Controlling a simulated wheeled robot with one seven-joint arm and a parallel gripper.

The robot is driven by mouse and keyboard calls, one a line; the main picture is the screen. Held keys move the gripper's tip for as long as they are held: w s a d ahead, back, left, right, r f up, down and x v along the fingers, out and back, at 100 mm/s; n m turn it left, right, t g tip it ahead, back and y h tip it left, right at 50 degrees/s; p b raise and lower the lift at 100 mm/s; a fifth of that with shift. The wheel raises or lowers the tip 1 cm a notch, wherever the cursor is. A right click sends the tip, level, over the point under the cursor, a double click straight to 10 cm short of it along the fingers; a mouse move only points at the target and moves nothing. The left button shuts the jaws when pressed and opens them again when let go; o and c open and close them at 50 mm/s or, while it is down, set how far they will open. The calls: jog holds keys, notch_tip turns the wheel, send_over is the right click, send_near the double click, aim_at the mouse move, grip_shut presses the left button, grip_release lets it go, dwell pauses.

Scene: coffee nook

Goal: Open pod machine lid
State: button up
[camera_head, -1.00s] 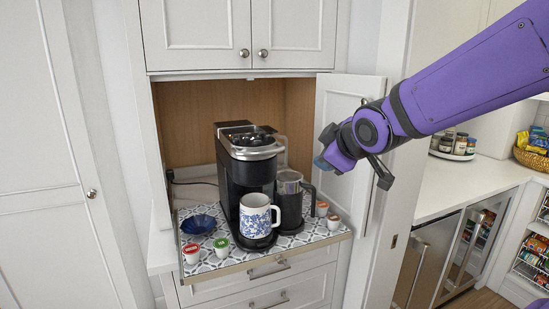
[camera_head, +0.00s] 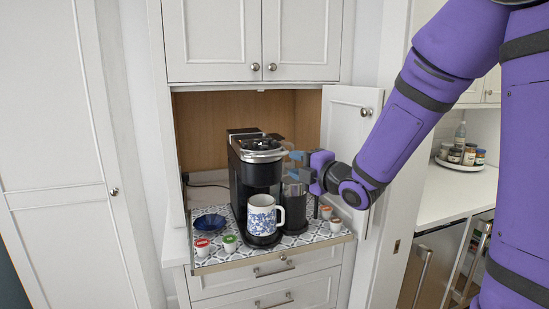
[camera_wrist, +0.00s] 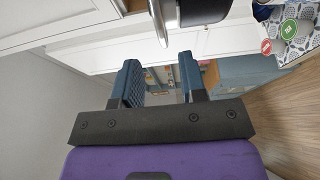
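The black pod machine (camera_head: 240,185) stands on the patterned tray. Its lid (camera_head: 262,149), with a silver front band, looks closed. My gripper (camera_head: 291,165) is just right of the lid, in front of and above the metal jug (camera_head: 294,208), pointing left. Whether it touches the machine cannot be told. In the wrist view my gripper (camera_wrist: 160,78) has its two blue fingers apart with nothing seen between them. A dark rounded body with a silver part (camera_wrist: 203,10) shows at that view's top edge, beyond the fingers; which object it is cannot be told.
A blue-and-white mug (camera_head: 262,215) stands at the machine's front. The tray (camera_head: 215,262) holds a blue bowl (camera_head: 210,222), a red pod (camera_head: 202,246), a green pod (camera_head: 230,243) and orange-topped pods (camera_head: 335,225) at right. An open cabinet door (camera_head: 349,125) stands behind my gripper.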

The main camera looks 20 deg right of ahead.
aim_at(275, 156)
jog(key=x, duration=0.9)
grip_shut()
